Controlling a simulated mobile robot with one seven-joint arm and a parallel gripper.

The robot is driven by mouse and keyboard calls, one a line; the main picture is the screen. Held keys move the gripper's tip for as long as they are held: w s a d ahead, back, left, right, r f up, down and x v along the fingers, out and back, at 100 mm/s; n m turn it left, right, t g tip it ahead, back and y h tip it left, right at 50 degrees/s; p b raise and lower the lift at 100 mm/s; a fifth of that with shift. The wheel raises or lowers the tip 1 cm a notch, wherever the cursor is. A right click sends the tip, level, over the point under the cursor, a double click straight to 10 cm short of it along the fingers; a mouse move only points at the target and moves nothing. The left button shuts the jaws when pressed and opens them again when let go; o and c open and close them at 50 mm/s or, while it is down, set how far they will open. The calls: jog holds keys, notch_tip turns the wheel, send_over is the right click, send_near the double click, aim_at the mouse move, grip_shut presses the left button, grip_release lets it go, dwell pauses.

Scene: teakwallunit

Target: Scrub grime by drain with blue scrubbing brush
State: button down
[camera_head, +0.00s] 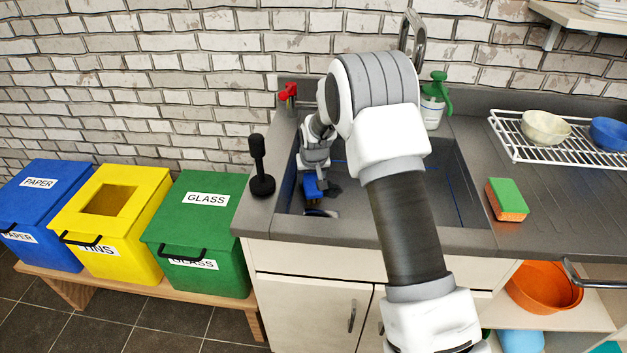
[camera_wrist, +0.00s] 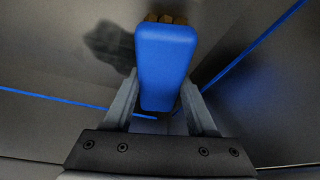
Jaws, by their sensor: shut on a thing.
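The blue scrubbing brush (camera_head: 310,186) is low inside the left part of the grey sink (camera_head: 458,190). My gripper (camera_head: 321,189) is shut on it. In the wrist view, the brush's blue body (camera_wrist: 165,65) sits between the two fingers of my gripper (camera_wrist: 160,95), with brown bristles (camera_wrist: 165,18) at its far end. A dark patch (camera_wrist: 108,42) shows on the sink surface just left of the bristles; I cannot tell if it is grime or shadow. A small round pale-rimmed thing (camera_head: 320,212) shows below the brush; it may be the drain. My arm hides the middle of the sink.
A black plunger-like tool (camera_head: 260,168) stands on the counter left of the sink. A red-handled tap (camera_head: 289,95) and a green-topped bottle (camera_head: 434,105) are behind. A sponge (camera_head: 507,200) and a dish rack (camera_head: 510,145) with bowls are right. Sink walls enclose my gripper.

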aim_at(339, 188)
jog(key=shift+s+d, duration=0.2)
jog(key=shift+d, duration=0.85)
jog(key=shift+s+d, duration=0.2)
jog(key=shift+d, duration=0.85)
jog(key=shift+s+d+f+b, duration=0.1)
jog(key=shift+s+d+b, duration=0.15)
jog(key=shift+d, duration=0.8)
jog(key=shift+s+d+b, duration=0.15)
jog(key=shift+s+d, duration=0.05)
jog(key=shift+d, duration=0.8)
jog(key=shift+r+p, duration=1.65)
jog(key=shift+r, duration=1.4)
notch_tip(339, 188, up, 3)
jog(key=shift+p, duration=0.8)
